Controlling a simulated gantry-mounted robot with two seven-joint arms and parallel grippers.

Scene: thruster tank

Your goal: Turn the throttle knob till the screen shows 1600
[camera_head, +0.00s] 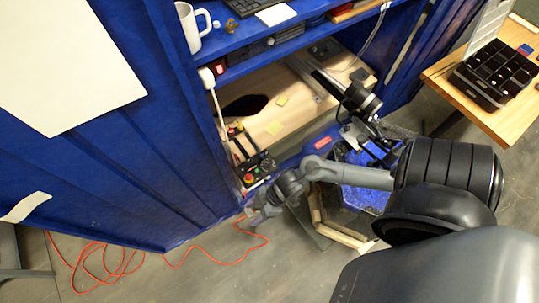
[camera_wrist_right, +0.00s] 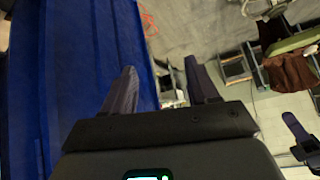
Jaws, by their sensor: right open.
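A small dark control panel with a red button (camera_head: 249,178) sits at the front edge of the wooden bench. I cannot make out the throttle knob or a screen reading on it. My right arm comes in from the lower right, and my right gripper (camera_head: 258,210) is just below the panel, apart from it and small in the view. In the right wrist view the two fingers of this gripper (camera_wrist_right: 161,78) are spread with nothing between them. They point past a blue panel toward the floor. My left gripper is not in view.
A blue-lined tank (camera_head: 360,192) stands behind my right forearm, with a black thruster device (camera_head: 362,98) above it. A blue cabinet wall (camera_head: 110,170) fills the left. An orange cable (camera_head: 195,262) lies on the floor. A wooden table (camera_head: 505,118) is at right.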

